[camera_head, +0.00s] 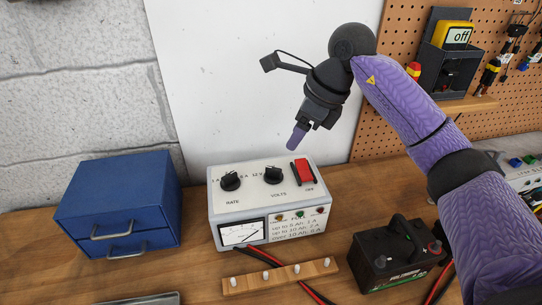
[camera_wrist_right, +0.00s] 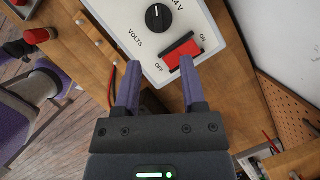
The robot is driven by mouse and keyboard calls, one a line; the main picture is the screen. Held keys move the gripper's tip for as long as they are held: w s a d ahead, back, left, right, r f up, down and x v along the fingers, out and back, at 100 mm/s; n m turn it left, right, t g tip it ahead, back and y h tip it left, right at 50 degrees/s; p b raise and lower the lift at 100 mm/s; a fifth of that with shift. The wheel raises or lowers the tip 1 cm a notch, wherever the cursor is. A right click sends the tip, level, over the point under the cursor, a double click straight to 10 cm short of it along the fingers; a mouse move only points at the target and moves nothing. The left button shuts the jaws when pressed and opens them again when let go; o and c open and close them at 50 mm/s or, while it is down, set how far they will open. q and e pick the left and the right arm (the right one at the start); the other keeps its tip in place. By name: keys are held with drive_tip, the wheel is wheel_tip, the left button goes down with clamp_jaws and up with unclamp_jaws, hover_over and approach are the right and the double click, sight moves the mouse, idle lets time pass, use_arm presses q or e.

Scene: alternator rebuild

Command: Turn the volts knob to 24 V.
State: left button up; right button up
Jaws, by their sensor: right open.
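The volts knob (camera_head: 273,175) is a black round knob on the sloped top of the white charger box (camera_head: 244,201), left of the red switch. It also shows at the top of the right wrist view (camera_wrist_right: 157,17), its white mark pointing up, away from the switch. A "24 V" label sits to its right there, partly cut off. My right gripper (camera_head: 297,138) hovers above the charger, apart from the knob. Its two purple fingers are spread and empty in the wrist view (camera_wrist_right: 160,62), with the red switch beyond them.
The red switch (camera_head: 302,172) stands close beside the knob; the rate knob (camera_head: 230,181) is to its left. A blue drawer box (camera_head: 112,203) stands left, a black battery (camera_head: 392,256) front right. A wooden pegged strip (camera_head: 280,276) lies in front. Air above the charger is free.

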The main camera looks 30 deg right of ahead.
sight(276, 169)
drive_tip(key=b+x, duration=0.1)
drive_tip(key=x, duration=0.8)
drive_tip(key=shift+a+f+b, duration=0.15)
drive_tip(key=shift+f+b, duration=0.2)
drive_tip(key=shift+b, duration=0.05)
clamp_jaws()
